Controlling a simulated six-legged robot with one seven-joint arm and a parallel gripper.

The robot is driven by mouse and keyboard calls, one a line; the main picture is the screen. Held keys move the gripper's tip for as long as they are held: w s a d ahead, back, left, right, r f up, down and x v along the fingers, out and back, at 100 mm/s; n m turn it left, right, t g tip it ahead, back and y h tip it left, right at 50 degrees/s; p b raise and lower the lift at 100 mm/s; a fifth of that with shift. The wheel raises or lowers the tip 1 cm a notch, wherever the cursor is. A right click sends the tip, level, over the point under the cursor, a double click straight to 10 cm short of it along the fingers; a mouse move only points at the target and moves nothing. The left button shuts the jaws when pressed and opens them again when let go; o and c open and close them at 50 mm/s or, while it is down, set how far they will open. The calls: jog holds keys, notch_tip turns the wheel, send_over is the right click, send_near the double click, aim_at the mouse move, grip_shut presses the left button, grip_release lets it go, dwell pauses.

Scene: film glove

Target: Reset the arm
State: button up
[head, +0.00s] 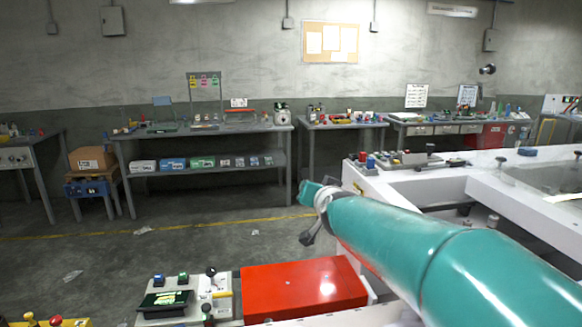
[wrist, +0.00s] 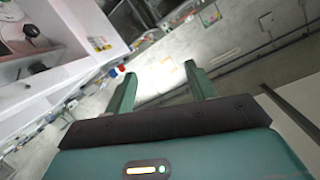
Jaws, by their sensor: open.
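My teal arm reaches in from the lower right in the head view, raised in the air in front of the white machine. My gripper (head: 309,194) is at its far end, pointing left, and looks small there. In the wrist view my gripper (wrist: 161,78) shows two green fingers spread apart with nothing between them. The wrist view is tilted and shows wall and floor past the fingers.
A white machine (head: 450,187) stands at the right, close to my arm. A red box (head: 303,287) and a control panel (head: 185,298) are at the front. A long workbench (head: 200,132) with small items stands along the wall. The floor (head: 150,255) between is mostly open.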

jog(key=s+d+f+n+g, duration=0.1)
jog(key=s+d+f+g, duration=0.2)
jog(key=s, duration=0.8)
jog(key=s+d+f+n+g+h, duration=0.1)
jog(key=s+d+f+g, duration=0.2)
jog(key=s, duration=0.9)
jog(key=s+d+f+n+g, duration=0.1)
jog(key=s+d+f+g, duration=0.2)
jog(key=s+f, duration=0.5)
jog(key=s, duration=0.3)
jog(key=shift+s+d+f+h, duration=0.15)
jog(key=shift+s+f+h, duration=0.15)
jog(key=shift+h, duration=0.1)
